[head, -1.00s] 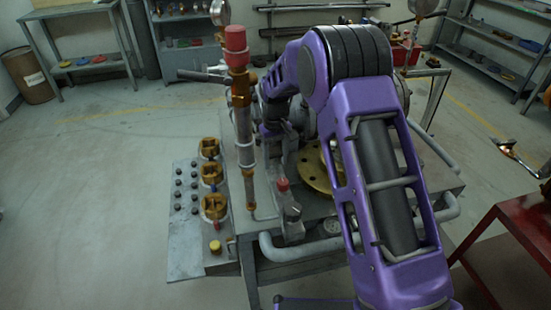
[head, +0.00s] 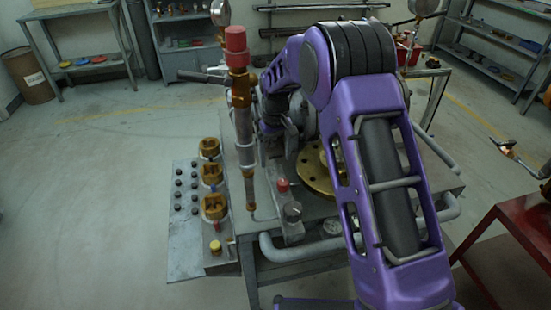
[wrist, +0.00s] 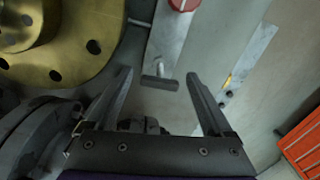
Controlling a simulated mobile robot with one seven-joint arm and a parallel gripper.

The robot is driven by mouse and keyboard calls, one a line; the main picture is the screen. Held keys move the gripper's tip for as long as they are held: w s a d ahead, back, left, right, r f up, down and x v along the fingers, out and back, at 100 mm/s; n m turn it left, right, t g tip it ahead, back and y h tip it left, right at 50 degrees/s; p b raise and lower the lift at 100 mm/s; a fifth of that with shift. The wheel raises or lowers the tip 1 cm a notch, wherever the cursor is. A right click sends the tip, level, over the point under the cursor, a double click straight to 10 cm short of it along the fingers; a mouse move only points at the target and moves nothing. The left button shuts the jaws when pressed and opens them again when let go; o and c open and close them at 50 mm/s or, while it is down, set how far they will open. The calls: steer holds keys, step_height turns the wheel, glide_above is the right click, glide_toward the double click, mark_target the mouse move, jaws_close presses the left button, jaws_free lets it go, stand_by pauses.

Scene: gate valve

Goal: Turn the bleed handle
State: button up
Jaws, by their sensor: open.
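A small grey T-shaped handle (wrist: 160,82), which I take as the bleed handle, stands on a narrow grey block in the wrist view. My gripper (wrist: 159,72) is open, with one finger to the left of the handle's crossbar and one to the right. Both fingers look clear of it, with a visible gap on each side. I cannot tell how far above or below the bar the tips are. In the head view my gripper (head: 291,142) is small, dark and partly hidden beside the valve; the handle cannot be made out there.
A red knob (wrist: 183,4) is on the same block, beyond the handle. A brass flange (wrist: 70,45) lies close on the left. In the head view a red-topped brass-and-steel column (head: 240,100) rises left of my arm. A red table (head: 515,215) stands right.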

step_height(320, 180, up, 16)
steer(key=p, duration=0.1)
stand_by(0.4)
steer(key=shift+n, duration=0.6)
step_height(320, 180, down, 18)
steer(key=shift+r+p, duration=0.25)
steer(key=shift+p, duration=0.8)
steer(key=shift+c, duration=0.3)
